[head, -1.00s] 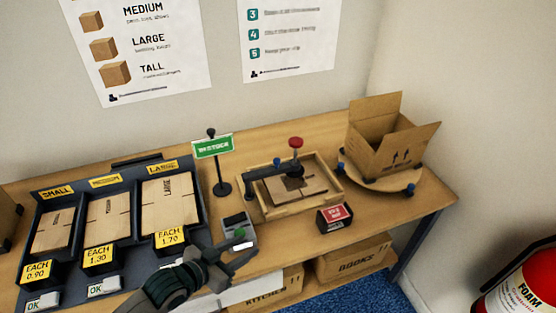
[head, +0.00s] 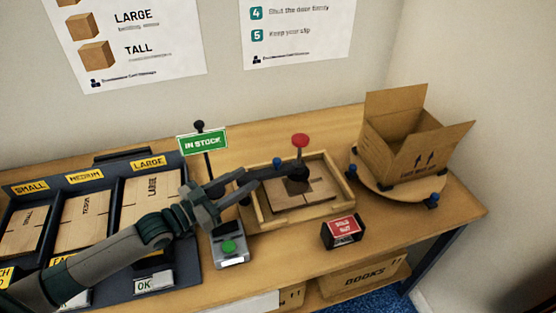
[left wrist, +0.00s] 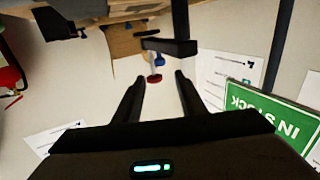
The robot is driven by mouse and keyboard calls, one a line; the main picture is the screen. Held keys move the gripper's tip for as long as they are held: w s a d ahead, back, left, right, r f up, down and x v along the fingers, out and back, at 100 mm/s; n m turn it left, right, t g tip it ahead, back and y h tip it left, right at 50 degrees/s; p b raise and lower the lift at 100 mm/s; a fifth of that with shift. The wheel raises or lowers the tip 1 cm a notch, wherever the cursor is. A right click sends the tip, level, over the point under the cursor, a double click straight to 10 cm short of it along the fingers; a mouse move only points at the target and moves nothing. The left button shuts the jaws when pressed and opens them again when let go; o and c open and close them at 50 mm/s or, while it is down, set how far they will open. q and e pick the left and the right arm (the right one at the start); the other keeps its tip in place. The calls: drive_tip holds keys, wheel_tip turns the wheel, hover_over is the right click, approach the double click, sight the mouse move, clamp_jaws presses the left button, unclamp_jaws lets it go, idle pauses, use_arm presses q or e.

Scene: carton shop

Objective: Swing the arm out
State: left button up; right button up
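A dark swing arm (head: 270,172) reaches across a wooden tray (head: 252,216) that holds a flat brown carton (head: 305,195). A blue knob (head: 277,162) is on the arm, and a red-topped knob (head: 300,141) stands at its far end. My left gripper (head: 249,181) is open and empty at the tray's left side, its fingers close to the arm's near end. Contact cannot be told. My right gripper is out of view.
A green IN STOCK sign (head: 203,142) stands just behind my left gripper. A grey device with a green button (head: 229,247) is below it. A red sign block (head: 343,230) is in front of the tray. An open carton (head: 395,140) sits on a round turntable (head: 376,180) at right.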

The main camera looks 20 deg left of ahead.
sight(274, 162)
use_arm(q)
drive_tip(key=shift+w, duration=0.1)
drive_tip(key=p+x, duration=0.2)
drive_tip(key=x, duration=0.8)
drive_tip(key=shift+w+d, duration=0.15)
drive_tip(key=shift+x, duration=0.75)
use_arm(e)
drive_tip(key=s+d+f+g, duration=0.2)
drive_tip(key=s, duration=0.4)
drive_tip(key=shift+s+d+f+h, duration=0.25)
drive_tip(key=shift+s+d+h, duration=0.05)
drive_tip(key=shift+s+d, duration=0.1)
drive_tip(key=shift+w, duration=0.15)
use_arm(q)
clamp_jaws()
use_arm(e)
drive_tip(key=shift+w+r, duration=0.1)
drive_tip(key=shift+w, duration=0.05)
